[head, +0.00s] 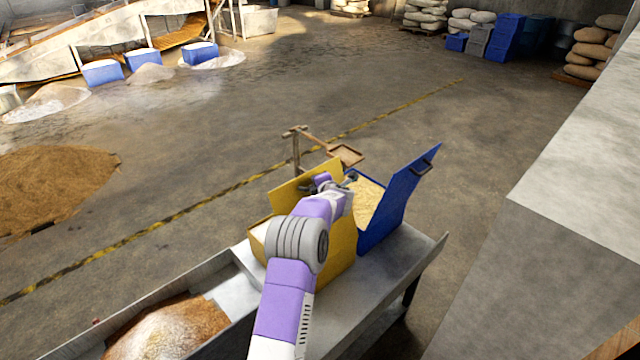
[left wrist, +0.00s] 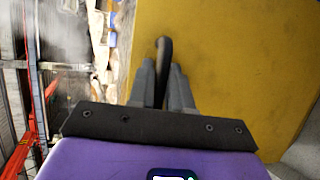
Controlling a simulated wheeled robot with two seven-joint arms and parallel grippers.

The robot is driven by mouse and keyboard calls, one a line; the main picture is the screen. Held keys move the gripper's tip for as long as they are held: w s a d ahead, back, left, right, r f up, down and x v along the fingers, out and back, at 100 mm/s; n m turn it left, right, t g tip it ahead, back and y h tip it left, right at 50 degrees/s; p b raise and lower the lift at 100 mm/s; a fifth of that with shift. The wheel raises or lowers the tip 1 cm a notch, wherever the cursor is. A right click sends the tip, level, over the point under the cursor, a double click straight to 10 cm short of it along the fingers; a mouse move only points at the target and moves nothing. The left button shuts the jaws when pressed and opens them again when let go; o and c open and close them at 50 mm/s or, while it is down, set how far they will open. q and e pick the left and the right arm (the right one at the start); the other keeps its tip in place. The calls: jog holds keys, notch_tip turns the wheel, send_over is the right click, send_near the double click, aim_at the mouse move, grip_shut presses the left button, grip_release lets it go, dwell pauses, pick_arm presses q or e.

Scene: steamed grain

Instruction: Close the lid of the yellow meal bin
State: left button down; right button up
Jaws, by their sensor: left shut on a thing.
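The yellow meal bin (head: 343,243) stands on a grey metal bench. Its lid (head: 288,193) is raised and tilted, with pale meal (head: 259,232) showing beneath at the left. My left gripper (head: 328,184) is at the lid's upper part, and my arm covers much of the bin. In the left wrist view my left gripper (left wrist: 168,78) is shut on the dark lid handle (left wrist: 164,48). The yellow lid panel (left wrist: 235,55) fills the right of that view. My right gripper is in neither view.
A blue bin (head: 375,237) with its lid (head: 408,190) open and grain inside stands just right of the yellow bin. A wooden scoop (head: 345,154) is behind them. A trough of brown grain (head: 175,328) is at front left, a concrete block (head: 570,230) at right.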

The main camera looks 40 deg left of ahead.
pick_arm(q)
jog(key=c, duration=1.1)
grip_release()
jog(key=shift+d+r, duration=0.1)
jog(key=shift+d, duration=0.05)
jog(key=b+v, duration=0.1)
jog(key=v, duration=0.6)
jog(key=shift+s+d+b, duration=0.1)
jog(key=shift+b, duration=0.3)
